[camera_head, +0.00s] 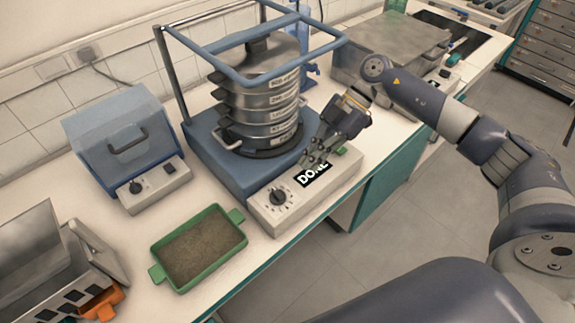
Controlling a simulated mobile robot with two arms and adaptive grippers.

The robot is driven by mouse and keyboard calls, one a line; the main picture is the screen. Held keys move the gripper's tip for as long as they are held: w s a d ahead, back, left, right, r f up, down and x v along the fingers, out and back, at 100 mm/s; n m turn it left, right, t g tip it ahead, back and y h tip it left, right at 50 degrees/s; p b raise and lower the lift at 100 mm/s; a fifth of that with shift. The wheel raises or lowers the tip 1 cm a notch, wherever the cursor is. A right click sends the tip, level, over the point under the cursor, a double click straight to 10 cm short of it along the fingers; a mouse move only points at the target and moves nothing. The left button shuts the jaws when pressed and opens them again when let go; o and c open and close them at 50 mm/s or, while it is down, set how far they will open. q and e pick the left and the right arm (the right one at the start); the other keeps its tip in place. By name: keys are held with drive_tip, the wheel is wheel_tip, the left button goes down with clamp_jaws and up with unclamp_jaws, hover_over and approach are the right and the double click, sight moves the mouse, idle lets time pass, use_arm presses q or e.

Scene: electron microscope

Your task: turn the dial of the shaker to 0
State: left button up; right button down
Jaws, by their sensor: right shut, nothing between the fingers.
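The shaker (225,165) stands on the bench with a stack of metal sieves (262,95) inside its blue frame. Its pale control box (335,185) faces me, with a dark round dial (278,197) at its left end and a black display (313,175) that reads "DONE", partly covered by my fingers. The dial's pointer setting is too small to read. My right gripper (312,158) is shut and empty. Its fingertips are over the display, to the right of the dial and apart from it. My left gripper is out of view.
A green tray of brown granular material (205,248) sits left of the control box. A blue-lidded device (120,140) with its own knob stands behind it. A metal device (45,265) is at far left. The bench's front edge is close to the control box.

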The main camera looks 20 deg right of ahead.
sight(280, 191)
wheel_tip(280, 191, up, 3)
drive_tip(key=w+d+t+h+p, duration=0.1)
drive_tip(key=w+d+h, duration=0.1)
drive_tip(key=d+h, duration=0.15)
drive_tip(key=shift+h, duration=0.25)
drive_tip(key=x, duration=0.3)
drive_tip(key=p+x, duration=0.1)
drive_tip(key=x, duration=0.3)
drive_tip(key=p+x, duration=0.1)
drive_tip(key=x, duration=0.2)
drive_tip(key=shift+a+f, duration=0.2)
drive_tip(key=shift+a, duration=0.35)
drive_tip(key=shift+s+a+r+p, duration=0.15)
drive_tip(key=shift+a+p, duration=0.15)
drive_tip(key=shift+a, duration=0.3)
drive_tip(key=shift+a+r+p, duration=0.1)
drive_tip(key=shift+a+p, duration=0.2)
drive_tip(key=shift+a, duration=0.3)
drive_tip(key=shift+s+a+f, duration=0.1)
drive_tip(key=shift+a, duration=0.6)
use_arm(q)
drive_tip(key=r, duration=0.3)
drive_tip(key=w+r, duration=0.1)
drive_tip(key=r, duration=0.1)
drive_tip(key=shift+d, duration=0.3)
